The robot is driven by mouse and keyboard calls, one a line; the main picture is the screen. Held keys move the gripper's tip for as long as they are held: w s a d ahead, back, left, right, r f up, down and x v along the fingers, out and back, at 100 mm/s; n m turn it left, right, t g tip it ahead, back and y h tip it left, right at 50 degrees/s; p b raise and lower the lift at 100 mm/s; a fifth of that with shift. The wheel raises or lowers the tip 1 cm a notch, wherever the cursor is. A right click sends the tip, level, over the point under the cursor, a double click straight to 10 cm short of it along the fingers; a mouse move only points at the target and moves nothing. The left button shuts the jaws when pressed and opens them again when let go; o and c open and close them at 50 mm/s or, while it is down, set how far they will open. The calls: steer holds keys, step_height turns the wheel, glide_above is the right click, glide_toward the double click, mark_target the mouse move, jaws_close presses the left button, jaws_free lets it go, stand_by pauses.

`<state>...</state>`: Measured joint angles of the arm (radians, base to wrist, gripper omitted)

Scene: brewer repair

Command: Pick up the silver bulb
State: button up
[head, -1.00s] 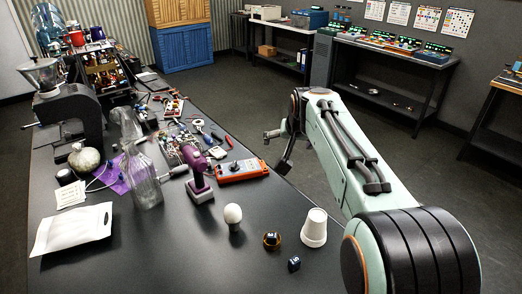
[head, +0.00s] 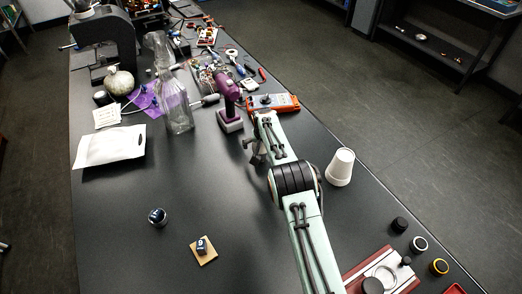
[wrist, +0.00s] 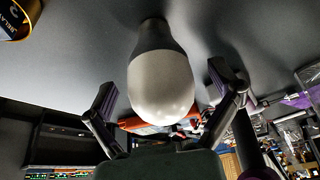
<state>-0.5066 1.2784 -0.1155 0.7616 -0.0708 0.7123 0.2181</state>
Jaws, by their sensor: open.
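A light bulb (wrist: 160,80) with a white dome and a grey collar is in the middle of the wrist view, where the bench top fills the upper part of the picture. My gripper (wrist: 162,90) is open, with one dark finger on each side of the bulb and visible gaps between. Whether either finger touches it cannot be told. In the head view my gripper (head: 253,150) is low over the bench, beside the purple drill (head: 229,98). The bulb is hidden there behind my arm and gripper.
An orange meter (head: 272,103) lies just beyond my gripper. A white cup (head: 340,167) stands to the right of my arm. A clear glass bottle (head: 177,105) and a white pouch (head: 110,147) are at the left. A gold-rimmed can (wrist: 18,18) shows in the wrist view.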

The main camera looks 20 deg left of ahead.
steer(key=shift+w+f, duration=0.1)
steer(key=shift+f, duration=0.05)
steer(key=c, duration=1.3)
